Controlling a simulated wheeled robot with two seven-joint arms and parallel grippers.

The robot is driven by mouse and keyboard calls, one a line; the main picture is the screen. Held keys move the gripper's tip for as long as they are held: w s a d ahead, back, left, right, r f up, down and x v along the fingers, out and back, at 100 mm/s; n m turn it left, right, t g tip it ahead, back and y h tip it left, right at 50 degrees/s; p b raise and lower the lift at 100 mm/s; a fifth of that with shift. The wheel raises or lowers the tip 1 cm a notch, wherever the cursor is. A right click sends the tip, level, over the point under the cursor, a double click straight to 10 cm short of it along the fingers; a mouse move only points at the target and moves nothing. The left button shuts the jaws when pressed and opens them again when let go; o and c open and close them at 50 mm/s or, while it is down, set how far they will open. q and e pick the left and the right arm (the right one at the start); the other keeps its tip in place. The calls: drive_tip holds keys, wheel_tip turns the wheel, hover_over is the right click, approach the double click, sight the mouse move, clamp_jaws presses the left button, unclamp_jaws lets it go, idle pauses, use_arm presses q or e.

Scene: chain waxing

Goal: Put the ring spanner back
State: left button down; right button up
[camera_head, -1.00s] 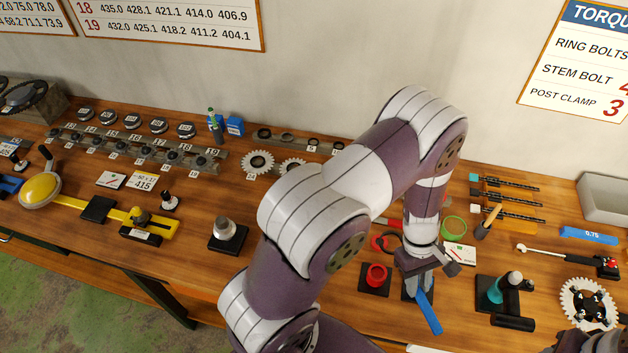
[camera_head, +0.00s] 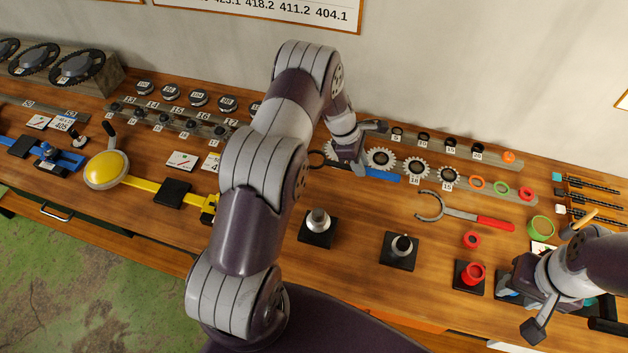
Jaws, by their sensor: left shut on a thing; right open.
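The ring spanner has a blue handle (camera_head: 383,174) and a dark ring end. My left gripper (camera_head: 352,160) is shut on it near its middle, at the back of the bench beside the row of white gears. The ring end points left and the handle points right. The gripper hides the middle of the spanner. I cannot tell whether the spanner touches the bench. My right gripper (camera_head: 524,296) is open at the lower right, over a dark stand with blue parts, which it partly hides.
White gears (camera_head: 415,169) lie just right of the spanner. A red-handled hook spanner (camera_head: 468,216) lies in front of them. Posts on black bases (camera_head: 400,247) and a red cup (camera_head: 473,273) stand nearer the front.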

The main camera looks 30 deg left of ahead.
sight(340, 167)
use_arm(q)
drive_tip(key=a+f, duration=0.1)
drive_tip(key=s+a+f+b, duration=0.1)
drive_tip(key=a+f, duration=0.1)
drive_tip(key=a, duration=0.1)
drive_tip(key=shift+s+a+f+b, duration=0.1)
drive_tip(key=shift+s+f+b, duration=0.2)
drive_tip(key=shift+f+b, duration=0.1)
drive_tip(key=a, duration=0.1)
drive_tip(key=a+f, duration=0.1)
drive_tip(key=s+a+f+b, duration=0.1)
drive_tip(key=shift+s+a, duration=0.1)
drive_tip(key=shift+a, duration=0.3)
drive_tip(key=f+b, duration=0.1)
drive_tip(key=f, duration=0.1)
drive_tip(key=f+b, duration=0.1)
drive_tip(key=shift+d+f+b, duration=0.1)
drive_tip(key=shift+d+b, duration=0.15)
drive_tip(key=shift+b, duration=0.1)
drive_tip(key=shift+d+f, duration=0.15)
drive_tip(key=shift+a, duration=0.2)
drive_tip(key=c, duration=1.1)
unclamp_jaws()
drive_tip(key=shift+c, duration=0.2)
drive_tip(key=shift+o, duration=0.8)
drive_tip(key=shift+d, duration=0.15)
use_arm(e)
wheel_tip(340, 167, down, 7)
drive_tip(key=shift+r, duration=0.2)
